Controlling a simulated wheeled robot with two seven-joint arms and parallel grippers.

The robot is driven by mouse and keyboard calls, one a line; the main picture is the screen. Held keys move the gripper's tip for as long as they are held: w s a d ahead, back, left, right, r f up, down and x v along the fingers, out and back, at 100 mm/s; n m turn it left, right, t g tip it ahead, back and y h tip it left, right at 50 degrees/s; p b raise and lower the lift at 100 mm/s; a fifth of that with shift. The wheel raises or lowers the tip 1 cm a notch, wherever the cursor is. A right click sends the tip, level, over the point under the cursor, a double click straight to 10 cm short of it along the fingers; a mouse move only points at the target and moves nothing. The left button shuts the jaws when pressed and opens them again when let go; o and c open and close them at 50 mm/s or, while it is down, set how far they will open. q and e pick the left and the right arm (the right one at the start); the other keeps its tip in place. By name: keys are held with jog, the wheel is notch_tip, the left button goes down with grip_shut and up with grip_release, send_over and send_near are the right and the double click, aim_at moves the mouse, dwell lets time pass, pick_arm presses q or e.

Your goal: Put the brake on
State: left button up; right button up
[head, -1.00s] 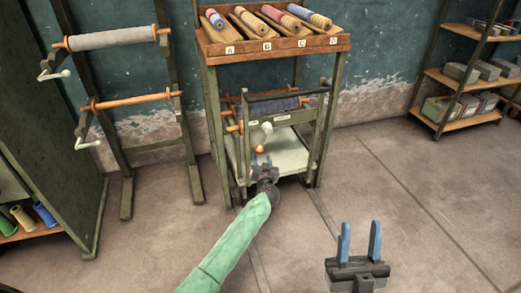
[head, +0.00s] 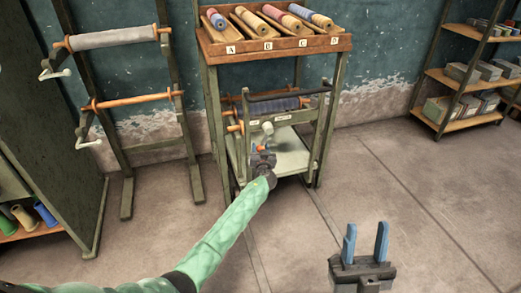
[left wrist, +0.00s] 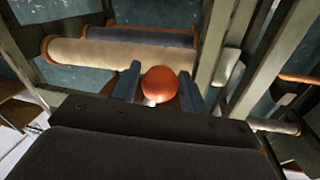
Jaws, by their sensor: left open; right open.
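A red-orange ball knob (head: 261,148), which looks like the brake handle, sits at the front of the lower roller frame on the cart. In the left wrist view the knob (left wrist: 160,83) lies between the two fingers, with a short pale stem under it. My left gripper (head: 263,153) is open around the knob, and I cannot tell whether either finger touches it. My right gripper (head: 366,243) is open and empty over the floor at the lower right, well away from the cart.
The cart (head: 204,95) carries a top tray (head: 275,47) of rolls with letter tags. Below are a dark blue roll (head: 275,105), a black bar (head: 288,93) and a pale shelf (head: 291,160). A rack with cranks (head: 125,103) stands left, shelving (head: 463,80) right. The floor between is clear.

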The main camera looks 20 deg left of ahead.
pick_arm(q)
grip_shut()
